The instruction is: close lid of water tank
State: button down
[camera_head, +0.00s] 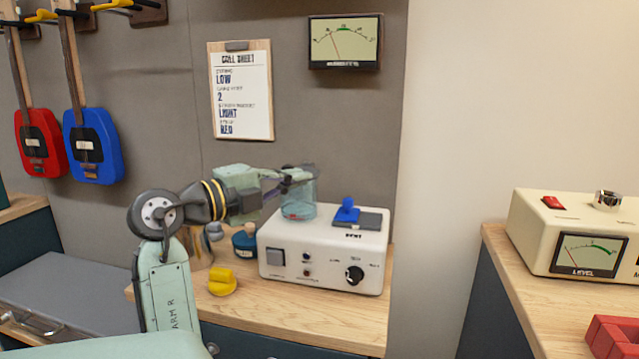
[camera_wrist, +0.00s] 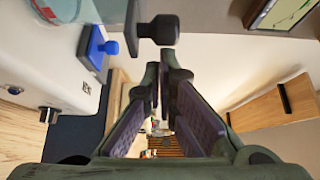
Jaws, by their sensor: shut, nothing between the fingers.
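The clear water tank (camera_head: 300,199) stands on the left part of the white device's top, with bluish water and something red low inside. Its edge also shows at the top left of the wrist view (camera_wrist: 48,12). A black knob (camera_wrist: 160,29) on a dark stem shows just beyond my fingertips; it looks like the lid's handle, but I cannot make out the lid's angle. My gripper (camera_head: 292,176) is at the tank's upper part in the head view, partly overlapping it. Its fingers (camera_wrist: 163,76) are shut and empty. I cannot tell whether they touch the lid.
The white device (camera_head: 318,258) carries a blue knob (camera_head: 347,210) on a dark plate (camera_head: 373,219) right of the tank. A yellow object (camera_head: 222,283) and a dark blue container (camera_head: 244,242) stand left on the wooden counter (camera_head: 290,324). The wall is close behind.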

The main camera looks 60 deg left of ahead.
jog(key=shift+s+a, duration=0.55)
jog(key=shift+s, duration=0.1)
